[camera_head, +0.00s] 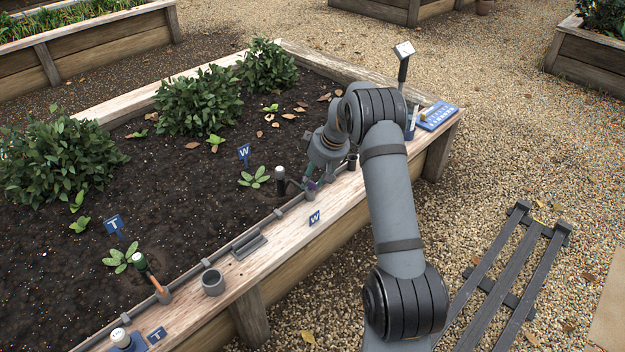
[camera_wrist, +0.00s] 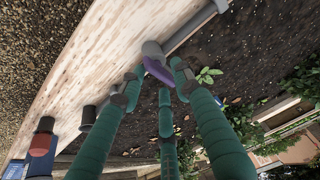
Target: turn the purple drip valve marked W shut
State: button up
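The purple valve handle (camera_wrist: 158,71) sits on a grey valve body (camera_wrist: 151,49) in the drip line along the wooden rim. In the head view the purple handle (camera_head: 311,185) shows only as a small patch below my gripper, partly hidden. My gripper (camera_wrist: 155,75) has green fingers pointing down at the valve. The fingertips are apart, with the purple handle between them. I cannot tell whether the right-hand finger touches it.
A dark white-capped post (camera_head: 280,180) stands just left of the valve. A blue W sign (camera_head: 244,152) is in the soil behind. A blue box (camera_head: 437,116) lies at the right corner.

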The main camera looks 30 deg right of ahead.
jog(key=shift+c, duration=1.4)
grip_shut()
